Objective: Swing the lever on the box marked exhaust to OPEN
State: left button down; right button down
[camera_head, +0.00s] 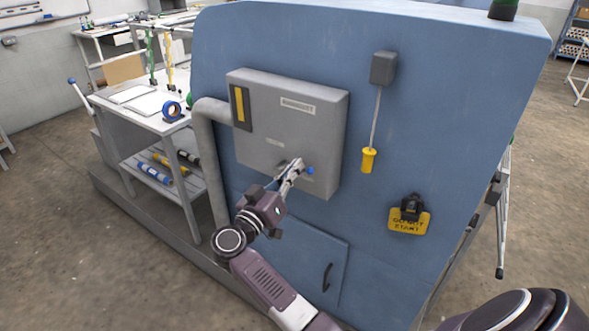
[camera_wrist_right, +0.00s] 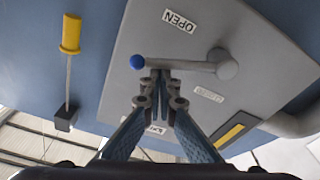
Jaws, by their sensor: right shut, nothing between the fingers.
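The grey box (camera_head: 262,130) marked exhaust is mounted on the blue press housing. Its lever (camera_wrist_right: 190,65) is a grey bar running from a round pivot (camera_wrist_right: 226,66) to a blue knob (camera_wrist_right: 137,62), also seen in the head view (camera_head: 310,170). An OPEN label (camera_wrist_right: 180,20) lies above the lever in the wrist view. A second small label (camera_wrist_right: 208,92) is on the bar's other side, its words unclear. My right gripper (camera_head: 294,168) is shut and empty, fingertips (camera_wrist_right: 160,75) against or just beside the bar near the knob. My left gripper is out of view.
A grey pipe (camera_head: 204,150) bends out of the box's left side. A workbench (camera_head: 150,118) stands at left.

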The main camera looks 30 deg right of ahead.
jog(key=shift+s+d+f+m, duration=0.1)
jog(key=shift+s+f+m, duration=0.1)
jog(key=shift+f+m, duration=0.35)
jog(key=shift+s+d+f+m+p, duration=0.1)
jog(key=shift+s+f+m+p, duration=0.2)
jog(key=shift+p, duration=0.55)
jog(key=shift+f, duration=0.1)
